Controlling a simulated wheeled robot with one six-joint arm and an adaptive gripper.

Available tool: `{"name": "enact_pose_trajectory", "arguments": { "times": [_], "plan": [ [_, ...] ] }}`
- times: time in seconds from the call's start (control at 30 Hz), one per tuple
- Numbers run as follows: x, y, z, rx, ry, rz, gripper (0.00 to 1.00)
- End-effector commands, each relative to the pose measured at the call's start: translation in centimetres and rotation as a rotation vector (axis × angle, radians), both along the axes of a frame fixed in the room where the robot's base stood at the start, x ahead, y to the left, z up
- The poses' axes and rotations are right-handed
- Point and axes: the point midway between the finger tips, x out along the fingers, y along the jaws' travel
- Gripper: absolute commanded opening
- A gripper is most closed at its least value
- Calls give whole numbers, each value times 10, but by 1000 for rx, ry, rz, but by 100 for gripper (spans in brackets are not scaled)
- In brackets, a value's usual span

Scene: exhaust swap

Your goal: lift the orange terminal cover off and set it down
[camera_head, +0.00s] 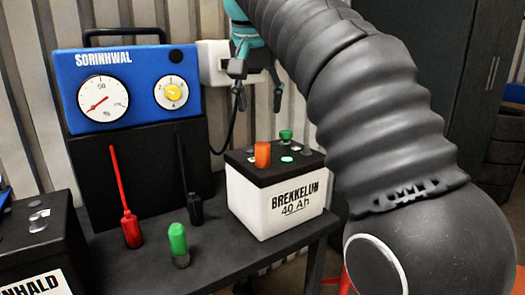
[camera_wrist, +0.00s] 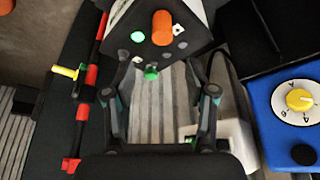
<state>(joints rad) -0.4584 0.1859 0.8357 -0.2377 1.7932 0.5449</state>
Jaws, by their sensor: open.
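The orange terminal cover (camera_head: 262,154) is a small upright cylinder on the black top of the white battery marked BREKKELUN 40 Ah (camera_head: 275,207). In the wrist view the orange cover (camera_wrist: 162,28) stands near the top centre, on the battery top. My gripper (camera_head: 259,95) is open and empty above the battery, apart from the cover. In the wrist view its two fingers (camera_wrist: 161,68) are spread wide, and the cover lies beyond their tips.
A green cap (camera_head: 286,135) is on the battery top. Another battery (camera_head: 40,240) sits at left.

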Motion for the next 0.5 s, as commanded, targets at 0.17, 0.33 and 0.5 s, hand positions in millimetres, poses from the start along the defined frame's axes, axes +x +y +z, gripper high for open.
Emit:
{"name": "enact_pose_trajectory", "arguments": {
  "times": [0.17,0.33,0.5],
  "plan": [
    [4,9,3,1,1,-14,56],
    [9,7,-12,1,3,-15,56],
    [19,5,-35,1,3,-14,56]
  ]
}}
